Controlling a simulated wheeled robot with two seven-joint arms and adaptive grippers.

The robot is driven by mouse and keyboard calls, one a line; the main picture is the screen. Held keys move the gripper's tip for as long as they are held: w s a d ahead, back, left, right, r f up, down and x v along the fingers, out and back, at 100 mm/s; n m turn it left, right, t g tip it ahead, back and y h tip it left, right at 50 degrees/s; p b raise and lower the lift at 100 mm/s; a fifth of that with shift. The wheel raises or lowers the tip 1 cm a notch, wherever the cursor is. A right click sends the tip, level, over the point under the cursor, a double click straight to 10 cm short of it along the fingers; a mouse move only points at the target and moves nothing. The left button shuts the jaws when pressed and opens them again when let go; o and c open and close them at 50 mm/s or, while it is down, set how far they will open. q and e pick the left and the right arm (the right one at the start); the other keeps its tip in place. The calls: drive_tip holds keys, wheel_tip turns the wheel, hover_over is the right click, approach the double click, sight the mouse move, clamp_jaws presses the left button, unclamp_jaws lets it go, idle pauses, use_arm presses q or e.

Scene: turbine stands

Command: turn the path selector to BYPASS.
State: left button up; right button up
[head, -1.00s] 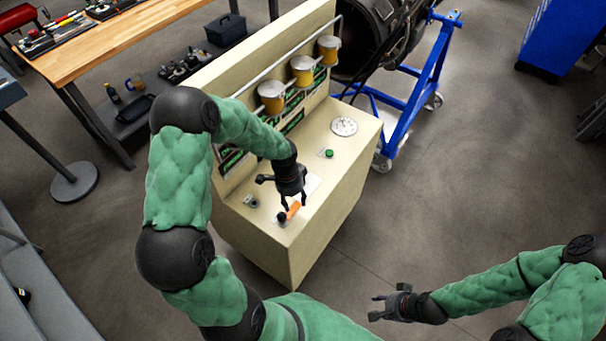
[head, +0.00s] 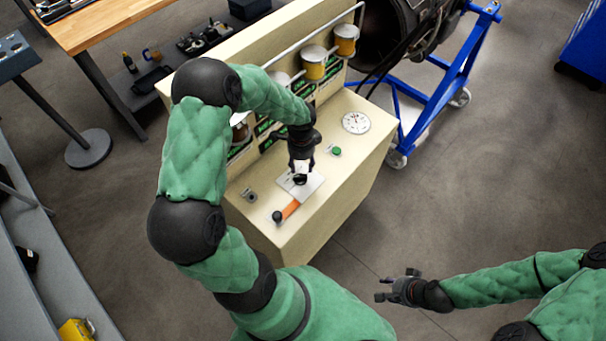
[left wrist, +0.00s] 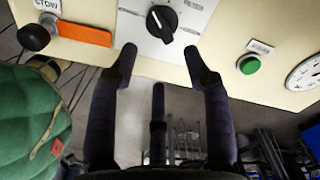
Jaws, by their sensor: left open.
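The path selector looks to be the black rotary knob (left wrist: 162,23) on a white plate (left wrist: 140,38) in the left wrist view. In the head view the plate (head: 312,184) lies on the console's top, partly hidden by my left gripper (head: 300,176). My left gripper (left wrist: 160,55) is open; its two fingertips sit apart on either side below the knob, with nothing between them. The knob's labels are too small to read. My right gripper (head: 392,285) is open and empty, over the floor right of the console.
An orange lever (head: 291,209) with a black ball end lies beside the plate; the left wrist view shows it too (left wrist: 83,34). A green button (head: 335,151) and a round dial (head: 355,122) are on the other side.

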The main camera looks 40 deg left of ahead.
sight(302, 177)
use_arm(q)
wheel_tip(302, 177, down, 8)
drive_tip(key=shift+w+f+b, duration=0.1)
drive_tip(key=shift+f+b, duration=0.1)
drive_tip(key=shift+b, duration=0.3)
drive_tip(key=shift+c, duration=0.3)
clamp_jaws()
